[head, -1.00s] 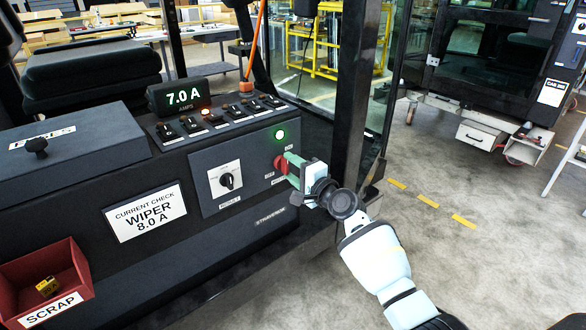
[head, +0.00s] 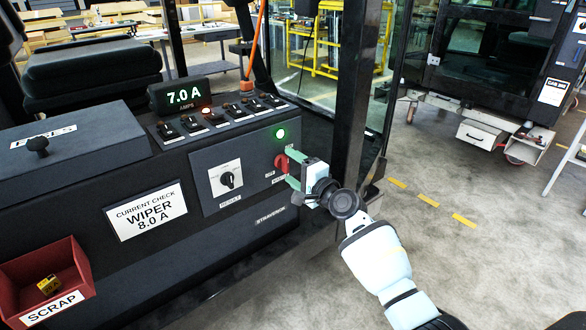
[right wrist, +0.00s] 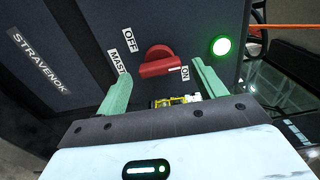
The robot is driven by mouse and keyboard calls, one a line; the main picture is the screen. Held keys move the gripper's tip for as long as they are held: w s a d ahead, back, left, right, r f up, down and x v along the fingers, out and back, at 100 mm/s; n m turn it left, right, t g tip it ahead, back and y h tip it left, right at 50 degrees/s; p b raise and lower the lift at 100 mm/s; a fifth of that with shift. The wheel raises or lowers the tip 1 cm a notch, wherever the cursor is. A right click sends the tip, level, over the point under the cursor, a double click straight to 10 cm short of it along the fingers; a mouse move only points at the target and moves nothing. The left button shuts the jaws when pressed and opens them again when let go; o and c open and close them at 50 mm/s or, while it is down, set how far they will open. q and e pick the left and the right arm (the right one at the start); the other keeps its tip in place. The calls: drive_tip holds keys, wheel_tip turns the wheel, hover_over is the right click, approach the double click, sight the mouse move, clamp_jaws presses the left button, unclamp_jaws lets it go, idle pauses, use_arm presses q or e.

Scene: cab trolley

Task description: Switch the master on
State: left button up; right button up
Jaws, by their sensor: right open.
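The red master knob (head: 281,162) sits at the right end of the dark panel and also shows in the right wrist view (right wrist: 158,62). Its handle lies nearly level there, with the white-marked end at the ON label (right wrist: 185,73); the OFF label (right wrist: 130,40) is at upper left. A green lamp (head: 280,134) near the knob is lit. My right gripper (head: 289,167) is open in front of the knob. Its green fingers stand apart on either side, with gaps to the knob in the wrist view. My left gripper is out of view.
A black selector knob (head: 227,180) is left of the master. A row of toggle switches (head: 216,121) and a display (head: 180,96) reading 7.0 A are above. A red scrap bin (head: 75,262) is at lower left. A dark cab post (head: 350,100) rises close behind my gripper.

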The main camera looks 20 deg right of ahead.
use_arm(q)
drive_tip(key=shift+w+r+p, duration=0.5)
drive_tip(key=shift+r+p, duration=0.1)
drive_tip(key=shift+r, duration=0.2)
use_arm(e)
drive_tip(key=v, duration=0.7)
drive_tip(key=shift+s, duration=0.25)
drive_tip(key=shift+d, duration=0.1)
